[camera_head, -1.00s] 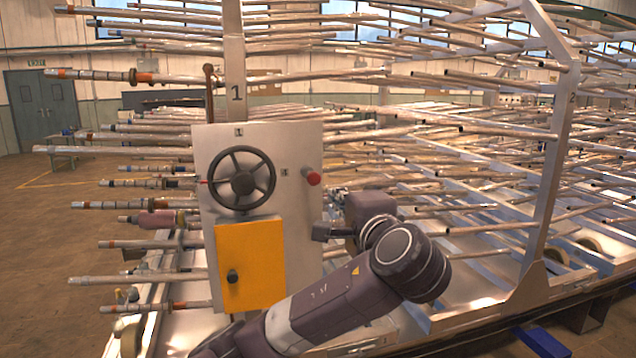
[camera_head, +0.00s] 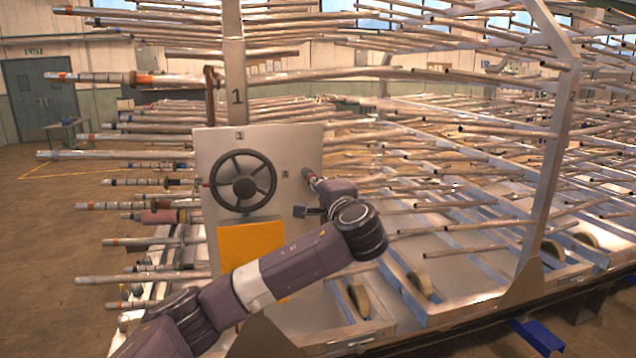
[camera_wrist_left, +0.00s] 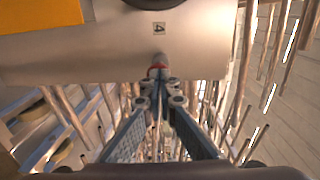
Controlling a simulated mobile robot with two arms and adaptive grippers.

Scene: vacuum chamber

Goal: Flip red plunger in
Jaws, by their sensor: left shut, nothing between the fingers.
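The red plunger (camera_head: 307,173) sits on the right part of the light metal panel (camera_head: 300,146), largely hidden behind my left gripper. In the left wrist view the plunger (camera_wrist_left: 158,61) shows as a short stub with a red ring, below a small label on the panel. My left gripper (camera_head: 318,185) is in front of the plunger. In the left wrist view its fingertips (camera_wrist_left: 161,86) are together, with nothing between them, right at the plunger's end. I cannot tell whether they touch it. My right gripper is not in view.
A dark handwheel (camera_head: 243,181) is on the panel, left of the plunger. A yellow box (camera_head: 250,242) is below it, partly hidden by my left arm. Many metal tubes (camera_head: 460,211) on a frame crowd the right side. Open floor (camera_head: 50,235) lies at the left.

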